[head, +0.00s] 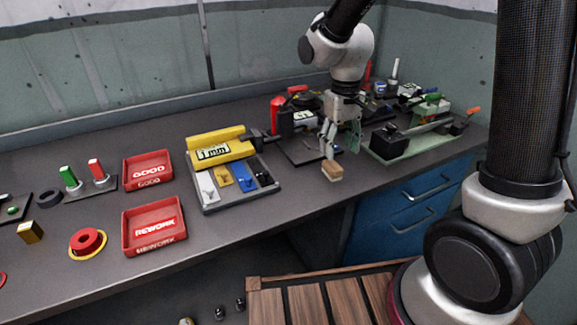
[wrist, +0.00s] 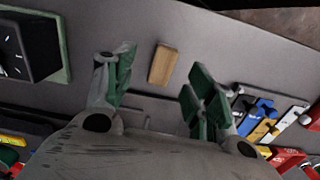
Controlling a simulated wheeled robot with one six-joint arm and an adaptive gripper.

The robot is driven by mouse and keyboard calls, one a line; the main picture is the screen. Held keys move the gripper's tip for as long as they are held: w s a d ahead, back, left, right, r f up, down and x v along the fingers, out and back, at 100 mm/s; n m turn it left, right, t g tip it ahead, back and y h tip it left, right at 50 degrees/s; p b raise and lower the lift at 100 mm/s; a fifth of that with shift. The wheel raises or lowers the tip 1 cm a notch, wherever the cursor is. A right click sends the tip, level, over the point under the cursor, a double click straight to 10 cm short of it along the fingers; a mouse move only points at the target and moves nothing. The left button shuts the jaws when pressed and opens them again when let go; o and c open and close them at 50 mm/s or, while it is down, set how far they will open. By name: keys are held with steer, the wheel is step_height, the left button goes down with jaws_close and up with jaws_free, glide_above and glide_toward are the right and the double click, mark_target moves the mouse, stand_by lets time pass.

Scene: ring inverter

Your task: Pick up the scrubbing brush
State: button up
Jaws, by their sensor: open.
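The scrubbing brush looks like a small tan wooden block (head: 332,171) on the dark worktop near its front edge, just below and in front of my gripper (head: 338,150). No bristles can be made out. In the wrist view the brush (wrist: 163,64) lies on bare worktop, between the lines of the two fingers and close to the level of their tips. My gripper (wrist: 158,82) is open with its green-padded fingers wide apart. Nothing is held, and I see a gap on both sides of the brush.
A grey tray (head: 238,206) with coloured compartments and a yellow 1 mm block (head: 219,148) stands left of the brush. A green-based fixture with a black block (head: 389,145) stands to the right. Red GOOD (head: 148,158) and REWORK (head: 154,211) bins are further left.

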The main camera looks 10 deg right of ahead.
mark_target(333, 164)
steer(key=shift+w+a+r, duration=0.1)
steer(key=shift+w+a, duration=0.45)
steer(key=shift+a, duration=0.05)
steer(key=shift+w+a+f, duration=0.1)
steer(key=shift+w+f, duration=0.05)
steer(key=shift+f, duration=0.15)
steer(key=f, duration=0.7)
steer(key=shift+s+d, duration=0.2)
steer(key=shift+s, duration=0.05)
steer(key=c, duration=1.1)
